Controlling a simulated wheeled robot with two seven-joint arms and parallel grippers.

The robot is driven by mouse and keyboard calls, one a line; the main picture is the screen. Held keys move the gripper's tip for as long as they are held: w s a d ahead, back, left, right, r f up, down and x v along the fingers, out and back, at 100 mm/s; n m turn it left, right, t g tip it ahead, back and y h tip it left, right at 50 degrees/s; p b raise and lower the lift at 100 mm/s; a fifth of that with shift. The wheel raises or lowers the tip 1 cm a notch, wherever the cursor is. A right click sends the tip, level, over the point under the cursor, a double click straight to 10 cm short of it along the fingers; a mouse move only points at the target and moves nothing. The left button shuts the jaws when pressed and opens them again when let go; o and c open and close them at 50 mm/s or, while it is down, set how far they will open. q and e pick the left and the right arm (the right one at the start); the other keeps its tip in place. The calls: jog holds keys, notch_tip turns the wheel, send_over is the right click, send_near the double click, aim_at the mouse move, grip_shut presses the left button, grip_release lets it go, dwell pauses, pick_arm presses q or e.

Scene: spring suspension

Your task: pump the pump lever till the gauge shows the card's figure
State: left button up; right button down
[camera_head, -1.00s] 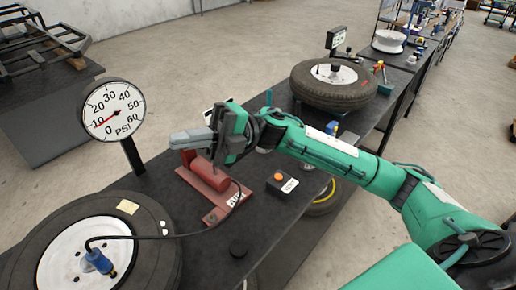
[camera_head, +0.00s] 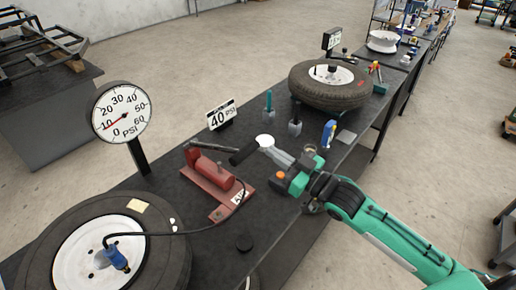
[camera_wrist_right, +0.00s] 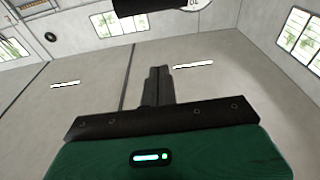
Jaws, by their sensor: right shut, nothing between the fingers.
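The red pump (camera_head: 212,176) stands on the dark bench. Its lever (camera_head: 244,153) ends in a black grip that points right, above the pump body. The round gauge (camera_head: 121,112) stands at the left, its red needle near 10 PSI. The card (camera_head: 221,115) behind the pump reads 40 PSI. My right gripper (camera_head: 270,147) is shut and empty, its fingertips just right of the black grip; I cannot tell whether they touch. In the wrist view its closed fingers (camera_wrist_right: 158,85) show below a black shape, likely the grip. My left gripper is not in view.
A tyre (camera_head: 65,225) with a blue hose fitting (camera_head: 117,257) lies at the front left. Another tyre (camera_head: 333,85) lies at the back. An orange button (camera_head: 281,175) is beside my gripper.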

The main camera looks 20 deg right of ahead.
jog(key=shift+d+f, duration=0.2)
jog(key=shift+f, duration=0.1)
jog(key=r+p, duration=0.2)
jog(key=p, duration=0.3)
send_over(248, 152)
jog(key=shift+f, duration=0.2)
jog(key=f, duration=0.4)
jog(key=shift+s+d+p, duration=0.25)
jog(key=shift+s+p, duration=0.15)
